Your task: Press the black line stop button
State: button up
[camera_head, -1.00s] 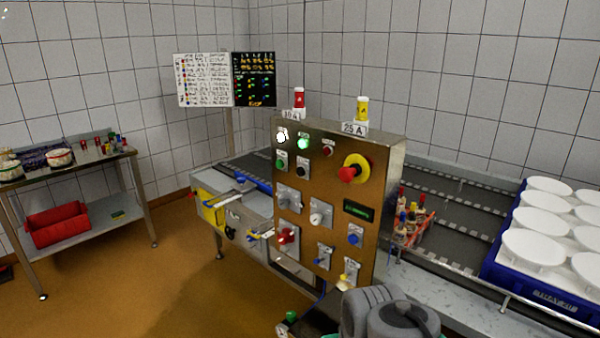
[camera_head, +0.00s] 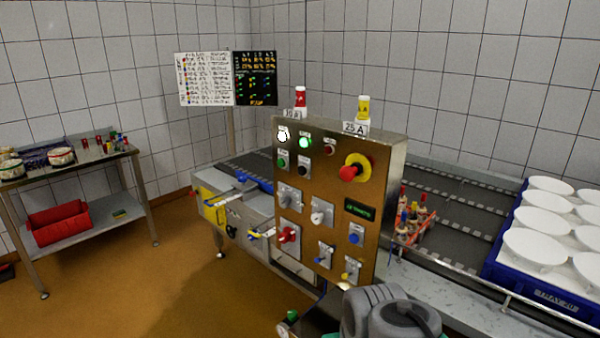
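The black button (camera_head: 303,171) is a small dark round button on the front of the brown metal control panel (camera_head: 338,190). It sits in the panel's upper left part, just right of a green button (camera_head: 281,161) and below a lit green lamp (camera_head: 305,142). Nothing covers it. A red mushroom button on a yellow disc (camera_head: 353,168) is to its right. Grey rounded links of my arm (camera_head: 385,315) show at the bottom, below and in front of the panel. I see no gripper fingers in this view.
Rotary switches (camera_head: 290,197), a red handle (camera_head: 289,234) and a blue button (camera_head: 355,238) sit lower on the panel. A conveyor with a blue tray (camera_head: 540,297) of white moulds is at right. A side table (camera_head: 90,213) stands left; the floor between is clear.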

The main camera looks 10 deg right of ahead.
grip_shut()
dwell(1.4)
